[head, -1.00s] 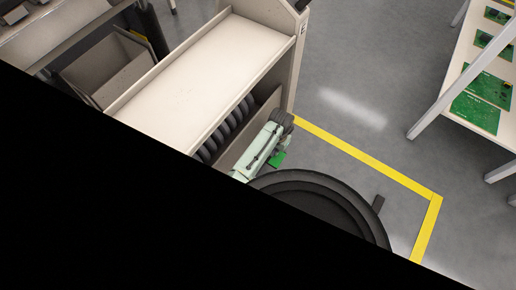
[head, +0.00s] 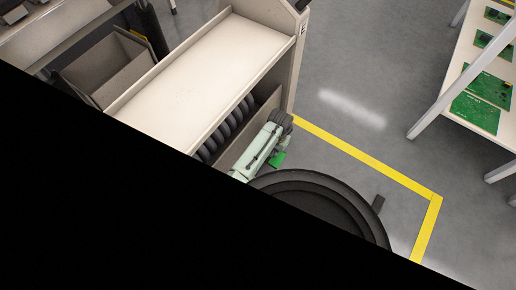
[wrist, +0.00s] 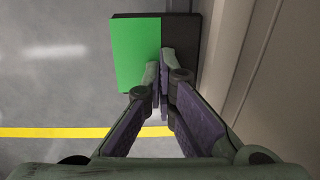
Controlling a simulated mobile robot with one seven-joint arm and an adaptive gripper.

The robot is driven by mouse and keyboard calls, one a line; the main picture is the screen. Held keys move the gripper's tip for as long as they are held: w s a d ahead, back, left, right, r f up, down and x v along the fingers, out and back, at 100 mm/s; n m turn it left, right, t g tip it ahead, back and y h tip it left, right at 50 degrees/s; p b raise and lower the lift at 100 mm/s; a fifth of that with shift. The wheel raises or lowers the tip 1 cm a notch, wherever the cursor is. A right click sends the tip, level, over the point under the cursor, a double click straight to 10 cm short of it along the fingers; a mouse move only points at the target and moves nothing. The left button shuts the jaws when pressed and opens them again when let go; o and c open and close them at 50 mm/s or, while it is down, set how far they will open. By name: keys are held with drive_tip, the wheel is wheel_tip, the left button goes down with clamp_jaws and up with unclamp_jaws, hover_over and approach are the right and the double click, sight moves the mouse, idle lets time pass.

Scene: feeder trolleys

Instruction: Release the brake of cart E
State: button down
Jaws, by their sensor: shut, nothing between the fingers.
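Cart E (head: 205,65) is a pale shelved trolley with an "E" on its end post, left of centre in the head view. A flat pedal, half bright green (wrist: 135,55) and half dark (wrist: 180,42), sits beside the cart's side in the wrist view. A bit of its green (head: 278,159) shows past my arm in the head view. My gripper (wrist: 160,84) is shut and empty. Its fingertips overlap the pedal's near edge around the seam between green and dark; I cannot tell whether they touch. In the head view the fingers are hidden.
A yellow floor line (head: 370,158) runs past the cart's corner. A bench with green circuit boards (head: 475,112) stands at the right. Grey floor (head: 350,65) is open between bench and cart. A grey bin (head: 105,65) is left of the cart.

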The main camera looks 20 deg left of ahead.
wheel_tip(320, 180, down, 7)
drive_tip(key=shift+s+d+r, duration=0.2)
drive_tip(key=shift+s+d, duration=0.05)
drive_tip(key=shift+d, duration=0.05)
wheel_tip(320, 180, up, 3)
drive_tip(key=p, duration=0.2)
drive_tip(key=shift+p, duration=0.4)
drive_tip(key=r+p, duration=0.1)
drive_tip(key=p, duration=0.1)
drive_tip(key=r+p, duration=0.1)
drive_tip(key=shift+s+d+r, duration=0.15)
drive_tip(key=shift+s+r, duration=0.1)
drive_tip(key=shift+r, duration=0.05)
drive_tip(key=shift+w+r+p, duration=0.1)
drive_tip(key=shift+r+p, duration=1.1)
drive_tip(key=shift+p, duration=0.3)
drive_tip(key=shift+r, duration=0.15)
